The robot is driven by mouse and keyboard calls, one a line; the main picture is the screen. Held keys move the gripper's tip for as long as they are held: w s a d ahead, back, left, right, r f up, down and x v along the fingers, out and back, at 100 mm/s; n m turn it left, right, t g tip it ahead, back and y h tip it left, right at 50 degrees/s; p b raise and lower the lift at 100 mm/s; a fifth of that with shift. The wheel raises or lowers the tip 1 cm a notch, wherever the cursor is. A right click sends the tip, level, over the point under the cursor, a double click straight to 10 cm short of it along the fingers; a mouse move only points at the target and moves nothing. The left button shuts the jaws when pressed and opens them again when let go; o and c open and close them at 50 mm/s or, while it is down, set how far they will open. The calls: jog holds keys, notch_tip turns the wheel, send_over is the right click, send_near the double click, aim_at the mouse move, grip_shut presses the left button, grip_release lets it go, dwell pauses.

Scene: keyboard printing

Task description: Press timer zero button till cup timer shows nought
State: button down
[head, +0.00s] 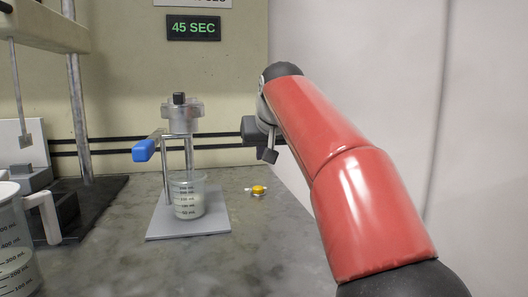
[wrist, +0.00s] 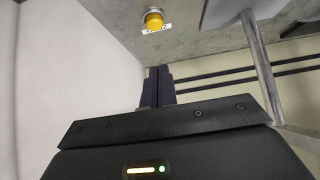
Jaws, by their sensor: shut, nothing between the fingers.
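A timer display (head: 194,27) on the back wall reads 45 SEC in green. A round yellow button (head: 259,190) on a small pale base sits on the bench, right of the cup stand. The button also shows in the wrist view (wrist: 154,20), beyond the fingertips and near the top edge. A clear measuring cup (head: 187,197) with whitish liquid stands on the stand's plate. My gripper (head: 270,155) is above the bench, up and slightly right of the button, apart from it. In the wrist view my gripper's dark fingers (wrist: 158,75) are together and empty.
The cup stand (head: 205,222) has a blue handle (head: 146,150) sticking out left. A larger jug (head: 14,260) and a metal-post apparatus (head: 80,100) stand at the left. A pale wall (head: 400,80) bounds the right. The bench around the button is clear.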

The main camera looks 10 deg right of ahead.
send_over(259, 189)
jog(key=f, duration=0.4)
jog(key=shift+s+f, duration=0.2)
notch_tip(259, 189, down, 3)
jog(key=shift+f+b, duration=0.15)
jog(key=shift+b, duration=0.55)
jog(key=shift+f, duration=0.25)
jog(key=shift+f+b, duration=0.55)
jog(key=shift+f, duration=0.7)
notch_tip(259, 189, up, 5)
jog(key=p, duration=0.4)
jog(key=v, duration=1)
jog(key=shift+r, duration=0.2)
